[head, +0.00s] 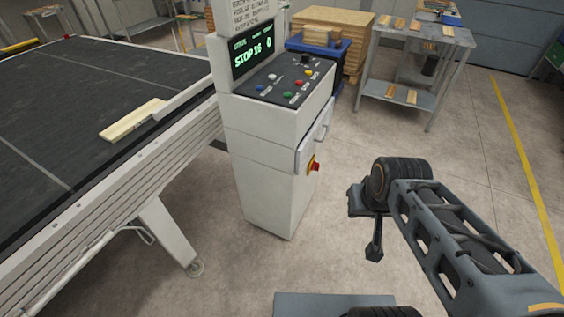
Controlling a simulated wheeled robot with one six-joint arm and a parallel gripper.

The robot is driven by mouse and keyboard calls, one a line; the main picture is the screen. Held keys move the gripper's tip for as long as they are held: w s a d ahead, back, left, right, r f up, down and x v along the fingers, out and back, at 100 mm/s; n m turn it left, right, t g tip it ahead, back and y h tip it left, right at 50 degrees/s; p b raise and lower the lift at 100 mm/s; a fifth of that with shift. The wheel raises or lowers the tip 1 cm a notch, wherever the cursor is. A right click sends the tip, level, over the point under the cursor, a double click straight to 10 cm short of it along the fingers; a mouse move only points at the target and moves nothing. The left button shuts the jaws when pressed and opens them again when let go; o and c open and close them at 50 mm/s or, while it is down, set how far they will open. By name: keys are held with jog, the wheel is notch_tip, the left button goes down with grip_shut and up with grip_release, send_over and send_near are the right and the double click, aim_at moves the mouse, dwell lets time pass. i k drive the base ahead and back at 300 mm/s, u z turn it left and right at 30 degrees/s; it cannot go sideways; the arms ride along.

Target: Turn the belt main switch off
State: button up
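A red and yellow rotary switch (314,167) sits on the right side face of the white control cabinet (262,160), below a handle (316,132). It looks like the main switch; its label and knob position are too small to read. The cabinet's dark screen (252,55) shows "STOP" and numbers in green. My gripper (374,250) hangs down from the end of my arm, right of the switch and lower in the picture, clear of the cabinet. It is small and dark, and its finger gap cannot be made out. Nothing shows in it.
Coloured buttons (289,85) cover the sloped console top. A belt conveyor (60,110) with a wooden board (133,120) on it fills the left. A metal table (418,33) with wood pieces and a blue crate (325,57) stand behind. Floor between cabinet and arm is free.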

aim_at(315, 166)
jog(key=u, duration=0.35)
jog(key=i, duration=1.1)
jog(key=z, duration=0.15)
